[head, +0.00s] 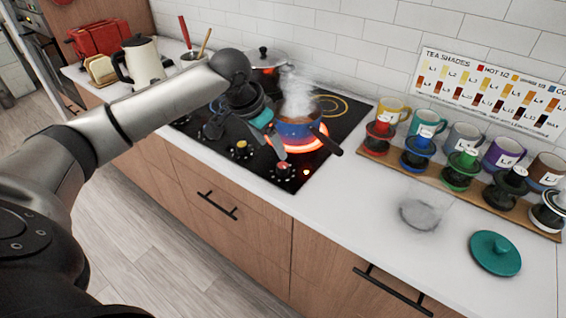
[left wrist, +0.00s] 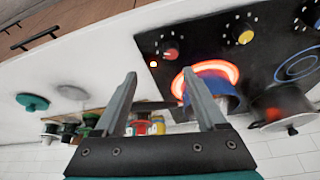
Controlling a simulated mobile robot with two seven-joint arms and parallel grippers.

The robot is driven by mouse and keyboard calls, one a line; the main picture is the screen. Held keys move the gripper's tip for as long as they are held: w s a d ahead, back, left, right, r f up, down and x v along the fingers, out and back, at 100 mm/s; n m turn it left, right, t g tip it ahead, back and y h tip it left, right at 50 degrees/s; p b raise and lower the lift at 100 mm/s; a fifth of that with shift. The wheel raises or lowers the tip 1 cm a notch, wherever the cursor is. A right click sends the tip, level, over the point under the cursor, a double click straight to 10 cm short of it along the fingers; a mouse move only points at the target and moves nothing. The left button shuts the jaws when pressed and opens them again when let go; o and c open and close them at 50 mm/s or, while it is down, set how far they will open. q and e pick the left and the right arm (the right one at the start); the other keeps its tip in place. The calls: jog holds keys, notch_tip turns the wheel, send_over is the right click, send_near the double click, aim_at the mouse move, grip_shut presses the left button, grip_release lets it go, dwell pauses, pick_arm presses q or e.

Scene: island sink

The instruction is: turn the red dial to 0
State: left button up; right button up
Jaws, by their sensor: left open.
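The red dial (head: 283,169) is on the front edge of the black cooktop, with white marks around it. In the left wrist view the red dial (left wrist: 171,53) lies just beyond the fingertips, closer to the right-hand finger, with a small lit orange light beside it. Its exact setting is too small to read. My left gripper (head: 275,142) is above the cooktop, close to the red dial and apart from it. Its two fingers (left wrist: 159,75) are spread and empty. My right gripper is not in view.
A steaming blue pot (head: 296,129) stands on a glowing burner (head: 318,140) beside my gripper. A yellow dial (head: 241,147) is left of the red one. A dark lidded pot (head: 264,60) is behind. Mugs, a teal lid (head: 495,253) and open counter are right.

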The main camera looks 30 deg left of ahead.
pick_arm(q)
notch_tip(320, 180, up, 2)
jog(key=a+r, duration=0.1)
jog(key=a, duration=0.1)
jog(key=b, duration=0.3)
send_near(282, 166)
jog(key=shift+n, duration=0.3)
jog(key=x, duration=0.8)
jog(key=shift+w+f, duration=0.25)
jog(key=shift+f, duration=0.05)
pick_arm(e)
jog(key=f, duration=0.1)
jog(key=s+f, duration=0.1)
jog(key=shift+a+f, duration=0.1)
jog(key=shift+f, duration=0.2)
pick_arm(q)
grip_shut()
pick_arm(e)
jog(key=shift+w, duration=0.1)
